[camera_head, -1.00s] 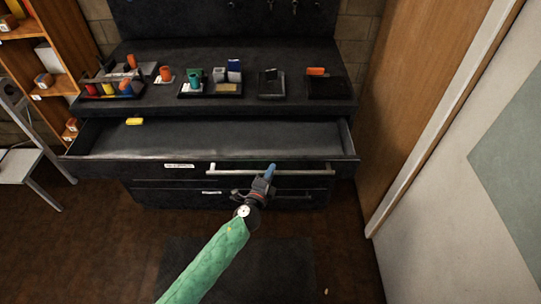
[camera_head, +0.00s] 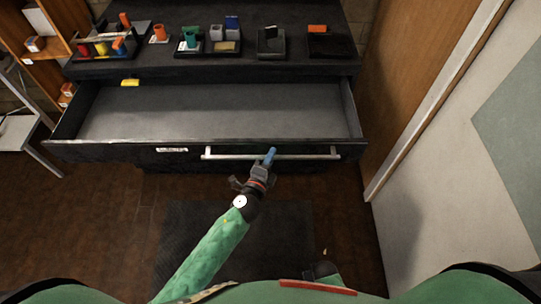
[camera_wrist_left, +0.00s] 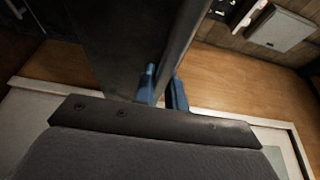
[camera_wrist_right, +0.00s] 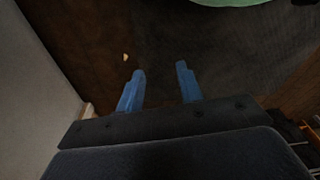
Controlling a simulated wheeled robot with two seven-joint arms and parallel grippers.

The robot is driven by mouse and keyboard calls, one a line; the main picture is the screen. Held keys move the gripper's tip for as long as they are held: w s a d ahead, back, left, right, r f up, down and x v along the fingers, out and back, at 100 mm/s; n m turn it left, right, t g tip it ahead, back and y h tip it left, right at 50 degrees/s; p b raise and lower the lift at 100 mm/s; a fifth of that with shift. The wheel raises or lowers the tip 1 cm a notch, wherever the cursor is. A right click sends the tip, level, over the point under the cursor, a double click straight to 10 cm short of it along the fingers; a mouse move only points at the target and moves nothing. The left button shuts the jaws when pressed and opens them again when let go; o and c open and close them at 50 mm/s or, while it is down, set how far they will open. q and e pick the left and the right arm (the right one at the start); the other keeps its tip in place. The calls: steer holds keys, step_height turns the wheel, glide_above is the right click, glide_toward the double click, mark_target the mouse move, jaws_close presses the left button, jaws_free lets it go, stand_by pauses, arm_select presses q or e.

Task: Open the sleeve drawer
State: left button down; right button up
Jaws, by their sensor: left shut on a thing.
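The sleeve drawer (camera_head: 110,148) is the wide black top drawer of the dark cabinet. It stands far out, with its bare grey floor showing and a white label (camera_head: 172,150) on its front. A long silver bar handle (camera_head: 225,156) runs across the front. My left gripper (camera_head: 270,157) is shut on the handle near its middle. In the left wrist view its blue fingers (camera_wrist_left: 163,88) sit on both sides of a dark edge. My right gripper (camera_wrist_right: 160,85) is open and empty above the floor.
A yellow block (camera_head: 130,83) lies at the drawer's back left. Trays and coloured holders stand on the cabinet top (camera_head: 290,66). A wooden door (camera_head: 405,100) is close on the right, a grey stool (camera_head: 18,132) on the left. A dark mat (camera_head: 240,240) lies in front.

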arm_select(q)
steer(key=c, duration=1.4)
jaws_free()
steer(key=shift+c, duration=0.2)
steer(key=shift+s, duration=0.1)
arm_select(e)
steer(key=shift+w+f, duration=0.1)
